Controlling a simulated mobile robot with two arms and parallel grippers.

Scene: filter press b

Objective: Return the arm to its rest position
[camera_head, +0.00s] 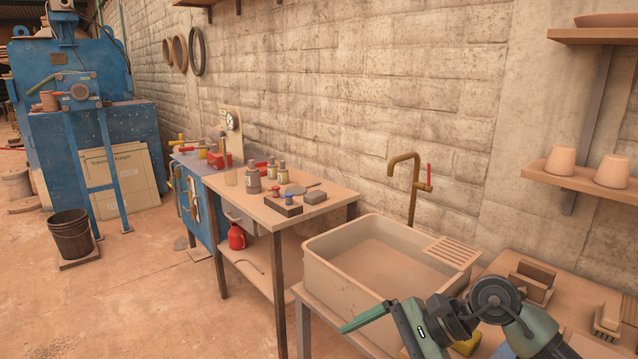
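My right arm comes in from the lower right corner. Its gripper (366,318) is in front of the sink's near side, with a green finger-like part pointing left. The second finger cannot be made out clearly, so I cannot tell if it is open or shut. I see nothing held in it. My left arm and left gripper are not in view.
A beige sink (325,262) stands behind the gripper, with a brass tap (404,175) on the wall. A workbench (335,192) with bottles and blocks is left of it. A side table (585,290) is at right. Open floor (150,300) lies at left.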

